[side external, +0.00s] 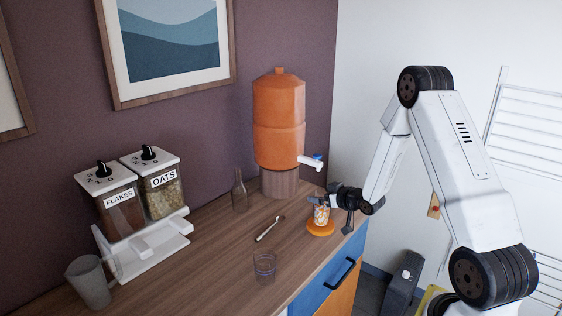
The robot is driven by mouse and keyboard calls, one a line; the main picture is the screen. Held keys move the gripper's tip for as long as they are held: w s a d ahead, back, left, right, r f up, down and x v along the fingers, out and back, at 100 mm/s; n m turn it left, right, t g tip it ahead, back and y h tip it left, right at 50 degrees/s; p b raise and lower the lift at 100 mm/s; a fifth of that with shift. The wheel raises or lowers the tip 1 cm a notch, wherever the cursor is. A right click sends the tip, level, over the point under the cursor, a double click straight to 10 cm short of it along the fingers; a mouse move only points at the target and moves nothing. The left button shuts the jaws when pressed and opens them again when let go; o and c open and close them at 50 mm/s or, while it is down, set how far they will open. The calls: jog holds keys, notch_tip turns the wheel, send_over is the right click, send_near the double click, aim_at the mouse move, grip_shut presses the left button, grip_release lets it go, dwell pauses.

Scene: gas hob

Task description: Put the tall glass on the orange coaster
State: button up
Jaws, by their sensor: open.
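A clear glass with orange and white marks (321,215) stands upright on the orange coaster (320,230), near the counter's right end. It looks like the tall glass, though it is small in this view. My gripper (333,212) is open at the glass, with one dark finger hanging to its right and the other partly hidden near its rim. I cannot tell whether a finger touches the glass. The coaster's rim shows around the glass's foot.
A short clear glass (264,265) stands near the front edge. Cereal dispensers (140,200) and a grey mug (90,282) stand left.

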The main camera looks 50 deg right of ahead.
jog(key=v, duration=1.2)
jog(key=shift+w+a, duration=0.1)
jog(key=shift+a, duration=0.1)
dwell(0.4)
jog(key=w+a+n+g, duration=0.15)
jog(key=a+g, duration=0.35)
jog(key=a, duration=0.5)
jog(key=s+a+g+y, duration=0.1)
jog(key=s+a+g, duration=0.2)
jog(key=a, duration=0.4)
jog(key=s+a+g+y, duration=0.1)
jog(key=s+a+g, duration=0.2)
jog(key=a, duration=0.4)
jog(key=shift+s+r+n+y, duration=0.25)
jog(key=shift+r+n+y, duration=0.05)
jog(key=shift+r+n, duration=0.05)
